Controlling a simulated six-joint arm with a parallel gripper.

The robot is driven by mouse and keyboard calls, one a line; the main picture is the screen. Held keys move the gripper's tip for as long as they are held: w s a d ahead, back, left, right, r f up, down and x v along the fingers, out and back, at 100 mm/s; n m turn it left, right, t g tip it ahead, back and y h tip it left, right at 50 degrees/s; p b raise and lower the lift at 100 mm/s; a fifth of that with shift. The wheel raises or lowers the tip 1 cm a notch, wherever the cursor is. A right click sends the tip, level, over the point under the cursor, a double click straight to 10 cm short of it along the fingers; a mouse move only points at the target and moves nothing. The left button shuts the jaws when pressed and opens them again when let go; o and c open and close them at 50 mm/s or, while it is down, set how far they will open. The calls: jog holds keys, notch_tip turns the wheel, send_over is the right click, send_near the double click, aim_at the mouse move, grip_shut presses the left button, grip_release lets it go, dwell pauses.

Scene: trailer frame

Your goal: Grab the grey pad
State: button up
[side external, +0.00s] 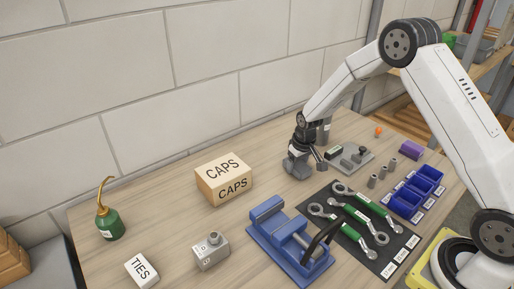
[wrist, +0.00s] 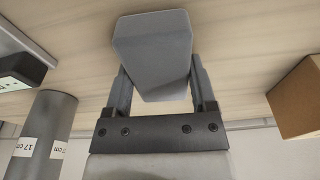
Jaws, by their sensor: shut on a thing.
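The grey pad (wrist: 152,48) is a block with chamfered edges, between the two fingers of my gripper (wrist: 158,85) in the wrist view. The fingers are shut on its sides. In the side external view the pad (side external: 297,167) shows below my gripper (side external: 300,153), low at the tabletop near the wall. I cannot tell whether it touches the table.
A CAPS box (side external: 223,180) stands left of my gripper. A grey cylinder (wrist: 42,135) is close by. A blue vise (side external: 290,243), wrenches on a dark mat (side external: 335,222), blue bins (side external: 418,190) and a grey tray (side external: 352,166) lie nearer or to the right.

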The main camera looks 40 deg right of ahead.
jog(key=shift+r, duration=1.5)
jog(key=s+a+r, duration=0.1)
jog(key=s+r, duration=0.8)
jog(key=s, duration=0.5)
jog(key=shift+a+r, duration=0.4)
jog(key=shift+w, duration=0.1)
